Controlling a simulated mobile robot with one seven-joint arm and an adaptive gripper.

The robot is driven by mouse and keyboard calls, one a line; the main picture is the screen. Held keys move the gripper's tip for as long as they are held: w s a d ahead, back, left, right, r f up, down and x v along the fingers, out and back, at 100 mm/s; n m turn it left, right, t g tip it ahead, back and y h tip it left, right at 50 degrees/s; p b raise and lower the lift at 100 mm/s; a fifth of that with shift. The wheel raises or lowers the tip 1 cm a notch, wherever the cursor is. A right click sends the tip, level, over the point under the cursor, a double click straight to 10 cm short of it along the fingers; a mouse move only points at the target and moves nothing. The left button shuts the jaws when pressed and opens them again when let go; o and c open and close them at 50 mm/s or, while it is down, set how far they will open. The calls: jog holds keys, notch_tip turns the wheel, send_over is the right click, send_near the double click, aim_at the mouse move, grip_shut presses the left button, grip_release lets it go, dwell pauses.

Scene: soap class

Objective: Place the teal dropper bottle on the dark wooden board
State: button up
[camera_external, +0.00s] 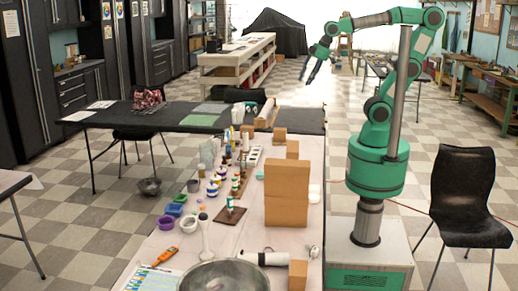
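The dark wooden board (226,220) lies flat on the long pale-covered table, left of the stacked cardboard boxes. A small bottle with teal and white on it (230,203) appears upright at the board's upper part; it looks like the teal dropper bottle, but it is too small to be certain. My gripper (308,78) is high in the air, above and to the right of the board, far from the bottle. Its two fingers look spread, with nothing visible between them.
Cardboard boxes (287,193) stand right of the board, between it and my arm's base. Several small bottles and jars (213,187) crowd the table behind and left of it. A large metal bowl (225,275) is at the front. Space just right of the board looks clear.

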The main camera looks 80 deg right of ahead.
jog(key=s+d+f+m, duration=0.2)
jog(key=s+d+m, duration=0.1)
jog(key=s, duration=0.5)
jog(key=shift+s+d+t, duration=0.25)
jog(key=shift+d+t, duration=0.05)
jog(key=shift+t, duration=0.1)
jog(key=shift+f, duration=0.2)
